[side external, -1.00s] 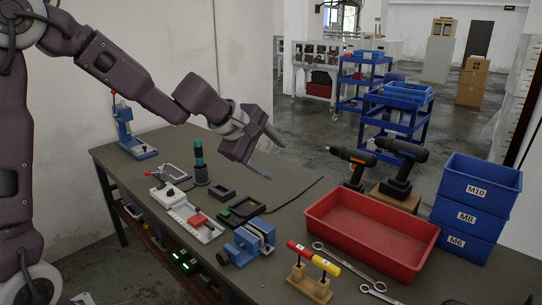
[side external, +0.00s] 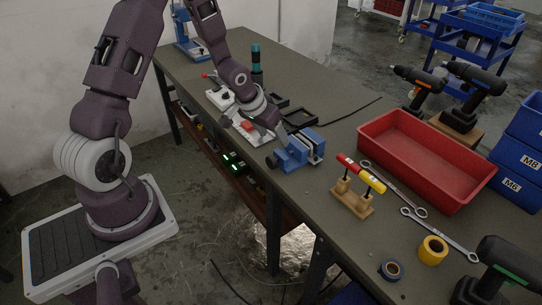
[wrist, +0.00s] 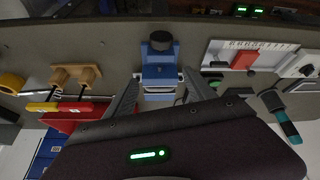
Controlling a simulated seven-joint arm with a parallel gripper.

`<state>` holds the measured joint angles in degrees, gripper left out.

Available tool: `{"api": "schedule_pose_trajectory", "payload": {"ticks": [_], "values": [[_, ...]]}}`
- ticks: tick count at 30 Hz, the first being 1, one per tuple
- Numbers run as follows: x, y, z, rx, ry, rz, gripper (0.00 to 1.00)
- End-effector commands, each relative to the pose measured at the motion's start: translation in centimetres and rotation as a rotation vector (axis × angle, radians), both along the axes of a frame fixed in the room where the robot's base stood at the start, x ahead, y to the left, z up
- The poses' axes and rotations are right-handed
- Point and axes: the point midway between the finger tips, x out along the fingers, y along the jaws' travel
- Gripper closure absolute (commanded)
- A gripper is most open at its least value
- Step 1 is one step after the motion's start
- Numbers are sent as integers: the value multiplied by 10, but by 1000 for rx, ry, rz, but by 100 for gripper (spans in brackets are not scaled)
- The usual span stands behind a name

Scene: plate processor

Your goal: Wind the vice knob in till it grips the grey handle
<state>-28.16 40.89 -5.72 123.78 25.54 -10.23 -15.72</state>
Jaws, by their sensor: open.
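The blue vice (side external: 300,150) stands on the bench near its front edge, and it also shows in the wrist view (wrist: 160,73). Its dark round knob (wrist: 161,42) faces the bench's front edge, and the knob shows small at the vice's left end in the side view (side external: 271,161). My gripper (side external: 277,133) is low beside the vice, open and empty. In the wrist view the two fingers of my gripper (wrist: 160,80) are spread and appear on either side of the vice's body. I cannot make out a grey handle between the vice jaws.
A red tray (side external: 425,172) lies right of the vice. A white fixture with a red block (side external: 246,127) and a teal-topped tool (side external: 256,60) stand behind my gripper. Tape rolls (side external: 432,250) lie at the front right.

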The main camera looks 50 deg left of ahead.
Motion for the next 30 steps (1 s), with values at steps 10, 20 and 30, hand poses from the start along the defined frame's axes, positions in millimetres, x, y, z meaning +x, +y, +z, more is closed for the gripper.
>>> {"api": "schedule_pose_trajectory", "payload": {"ticks": [10, 20, 30], "values": [[-22, 6, -58, 56, 70, -241, 36], [-4, 6, -99, 56, 66, -236, 36], [-3, 6, -99, 56, 65, -235, 60]]}}
